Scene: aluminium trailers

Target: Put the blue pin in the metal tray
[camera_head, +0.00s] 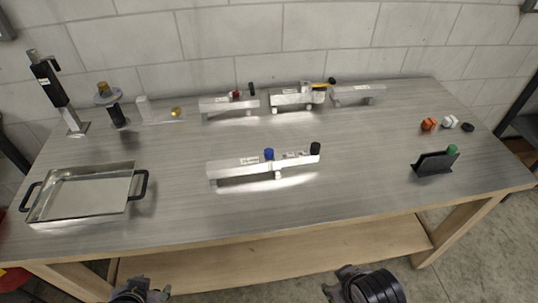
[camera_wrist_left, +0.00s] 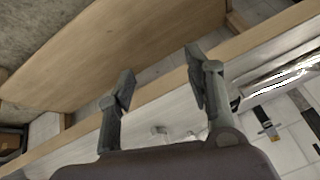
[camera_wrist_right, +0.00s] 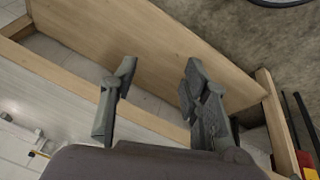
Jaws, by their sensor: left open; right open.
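The blue pin (camera_head: 269,154) stands upright in the aluminium trailer (camera_head: 240,168) at the middle front of the table. A black pin (camera_head: 315,148) stands at the right end of the same trailer. The metal tray (camera_head: 86,191) with two black handles sits at the left of the table, and its inside looks empty. My left gripper (camera_head: 140,290) is open and empty in front of the table's front edge; its fingers show in the left wrist view (camera_wrist_left: 158,88). My right gripper (camera_head: 345,280) is open and empty in front of the table, further right; its fingers show in the right wrist view (camera_wrist_right: 157,82).
Three more trailers, including one with a red pin (camera_head: 236,95), stand along the back. Dark tools (camera_head: 50,85) stand at the back left. A black holder with a green pin (camera_head: 436,162) and small orange pieces (camera_head: 429,124) are at the right. The table between tray and front trailer is clear.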

